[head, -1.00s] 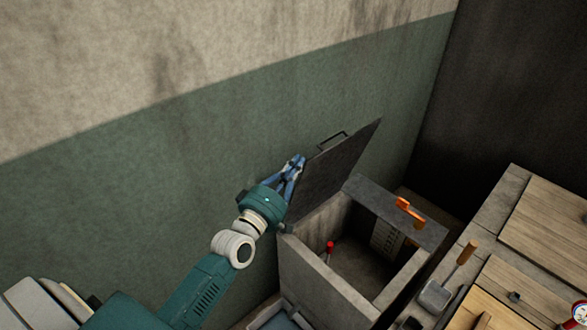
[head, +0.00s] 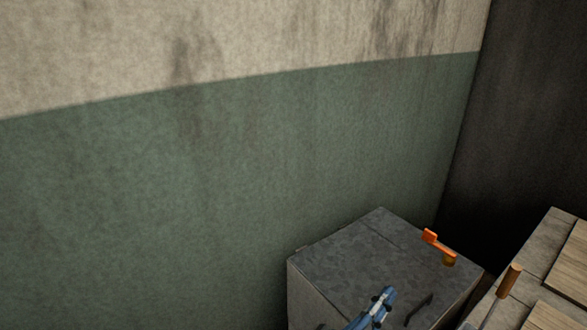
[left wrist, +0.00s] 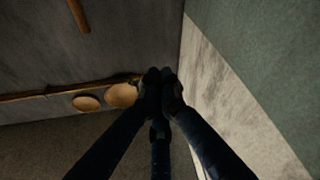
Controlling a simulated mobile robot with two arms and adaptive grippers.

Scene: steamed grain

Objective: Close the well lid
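The dark grey well lid (head: 350,260) lies flat across the top of the box-shaped well (head: 305,295) in the head view. The opening and the inside of the well are hidden under it. The lid's dark bar handle (head: 420,308) is near its front right edge. My left gripper (head: 385,296) is over the front part of the lid, left of the handle; I cannot tell whether it touches the lid. In the left wrist view its fingertips (left wrist: 162,78) are together, with nothing visible between them. My right gripper is not in view.
A counter with wooden boards (head: 562,262) and a wooden handle (head: 509,281) is at the right. A green and beige wall (head: 230,190) rises behind.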

